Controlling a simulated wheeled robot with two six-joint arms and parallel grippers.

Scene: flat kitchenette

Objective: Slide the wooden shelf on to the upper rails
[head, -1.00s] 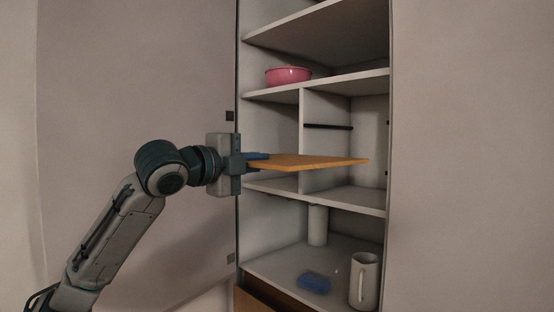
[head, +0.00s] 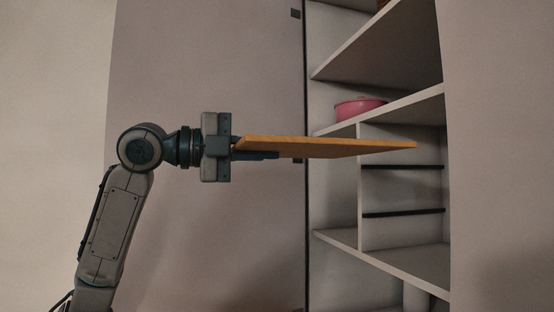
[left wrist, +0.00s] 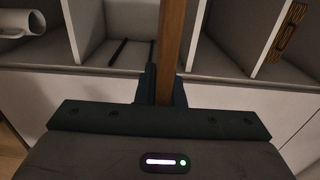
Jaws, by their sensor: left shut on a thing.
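The wooden shelf (head: 320,148) is a thin orange-brown board, held about level in front of the open cabinet. My left gripper (head: 250,150) is shut on its left end; the board reaches right, across the front of the divided compartment. In the left wrist view the shelf (left wrist: 172,45) shows edge-on between my fingers (left wrist: 158,85). Two dark rails, an upper one (head: 403,167) and a lower one (head: 403,212), run along the compartment wall. In the head view the board appears a little above the upper rail. Whether it touches the cabinet I cannot tell. My right gripper is not in view.
A pink bowl (head: 360,108) stands on the fixed shelf above the compartment. A vertical divider (head: 370,190) bounds the compartment on the left. A cabinet door (head: 210,80) stands open behind my left arm. A white mug (left wrist: 25,22) shows in the left wrist view.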

